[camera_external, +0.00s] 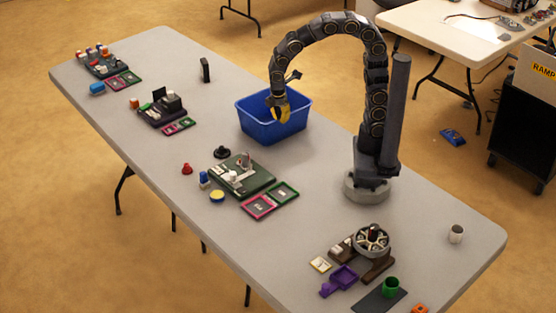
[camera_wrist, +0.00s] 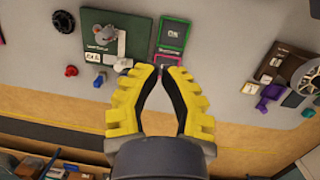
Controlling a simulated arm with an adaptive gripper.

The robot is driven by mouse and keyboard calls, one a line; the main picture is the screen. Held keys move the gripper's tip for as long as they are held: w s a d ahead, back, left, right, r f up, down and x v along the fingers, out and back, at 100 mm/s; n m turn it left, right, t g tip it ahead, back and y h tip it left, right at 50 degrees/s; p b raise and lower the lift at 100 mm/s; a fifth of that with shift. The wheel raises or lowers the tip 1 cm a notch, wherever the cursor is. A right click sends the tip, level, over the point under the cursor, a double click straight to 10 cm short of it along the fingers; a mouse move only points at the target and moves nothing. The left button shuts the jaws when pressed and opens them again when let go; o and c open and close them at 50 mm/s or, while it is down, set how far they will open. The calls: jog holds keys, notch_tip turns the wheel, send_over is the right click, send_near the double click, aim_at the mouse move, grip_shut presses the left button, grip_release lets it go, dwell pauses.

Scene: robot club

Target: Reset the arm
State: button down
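My arm (camera_external: 376,90) rises from its base on the grey table and arches over to the left. My gripper (camera_external: 281,112) hangs down at the blue bin (camera_external: 262,131), over or inside its opening; I cannot tell how deep. In the wrist view my gripper (camera_wrist: 161,69) shows two yellow fingers with black inner pads. Nothing is seen between the fingers.
A green board (camera_external: 243,174) with small parts, a red knob (camera_external: 187,169) and pink and green frames (camera_external: 262,206) lie in front of the bin. A wheel device (camera_external: 371,241) and purple tray (camera_external: 341,279) stand at the near right. A black upright block (camera_external: 205,70) stands behind.

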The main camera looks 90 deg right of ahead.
jog(key=s+d+r+m+g+y, duration=0.1)
jog(key=s+r+m+y, duration=0.15)
jog(key=s+m, duration=1.15)
jog(key=w+f+n+t+h, duration=0.1)
jog(key=w+f+n, duration=0.2)
jog(key=w+n, duration=0.5)
jog(key=w+f+n+t+h, duration=0.1)
jog(key=w+f+n+h, duration=0.3)
jog(key=n, duration=0.7)
jog(key=w+a+f+n+t+y, duration=0.25)
jog(key=w+a+f+n, duration=0.65)
jog(key=n, duration=0.5)
jog(key=shift+g, duration=0.25)
jog(key=x, duration=0.5)
jog(key=w+x, duration=0.1)
jog(key=x, duration=0.2)
jog(key=shift+w+d+f, duration=0.15)
jog(key=shift+w+d, duration=0.05)
jog(key=shift+d, duration=0.2)
jog(key=shift+w+d+f, duration=0.2)
jog(key=shift+w+d, duration=0.25)
jog(key=shift+w, duration=0.15)
jog(key=shift+w+d+f, duration=0.2)
jog(key=shift+w+d, duration=0.25)
jog(key=shift+w, duration=0.2)
jog(key=shift+w+d, duration=0.3)
jog(key=shift+w, duration=0.2)
